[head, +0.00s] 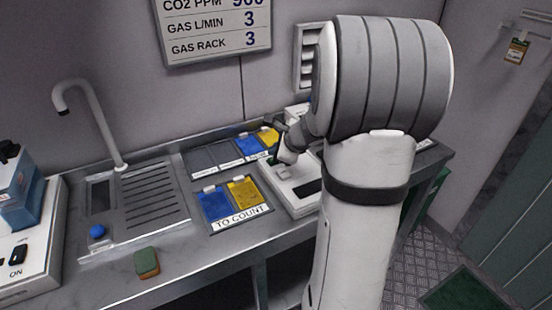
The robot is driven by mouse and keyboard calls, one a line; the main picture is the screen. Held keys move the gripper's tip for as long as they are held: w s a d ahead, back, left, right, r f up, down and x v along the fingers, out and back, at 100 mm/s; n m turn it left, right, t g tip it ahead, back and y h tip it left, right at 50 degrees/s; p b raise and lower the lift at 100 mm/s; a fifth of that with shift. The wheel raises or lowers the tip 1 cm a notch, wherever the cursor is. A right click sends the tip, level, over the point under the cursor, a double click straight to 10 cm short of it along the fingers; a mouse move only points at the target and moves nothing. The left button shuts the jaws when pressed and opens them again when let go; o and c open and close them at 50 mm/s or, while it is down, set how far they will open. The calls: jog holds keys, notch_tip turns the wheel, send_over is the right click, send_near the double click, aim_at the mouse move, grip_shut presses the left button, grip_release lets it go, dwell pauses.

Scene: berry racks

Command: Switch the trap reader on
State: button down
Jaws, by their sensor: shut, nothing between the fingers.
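A flat white device (299,200) with a dark panel lies on the steel bench beside the TO COUNT tray; it looks like the trap reader, but I see no name on it. My gripper (277,160) is shut and empty, over the device's far left part. A small pale raised piece shows just below it. I cannot tell whether they touch. My arm hides the device's right side. At the far left, a white unit (40,262) has a black switch (18,254) marked ON and a blue block on top.
The TO COUNT tray (236,217) holds a blue and a yellow card. Behind it is another card tray (222,164). A sink with a drainboard (150,222) and tap (98,125), and a sponge (146,262), are to the left. The front bench strip is mostly clear.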

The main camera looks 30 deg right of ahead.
jog(key=shift+f, duration=0.1)
dwell(0.6)
jog(key=shift+f+b, duration=0.35)
jog(key=shift+b, duration=0.2)
jog(key=shift+f+b, duration=0.5)
dwell(0.4)
jog(key=shift+r, duration=0.15)
jog(key=shift+r+p, duration=0.75)
jog(key=shift+r, duration=0.05)
notch_tip(320, 180, up, 5)
jog(key=p, duration=0.4)
dwell(0.5)
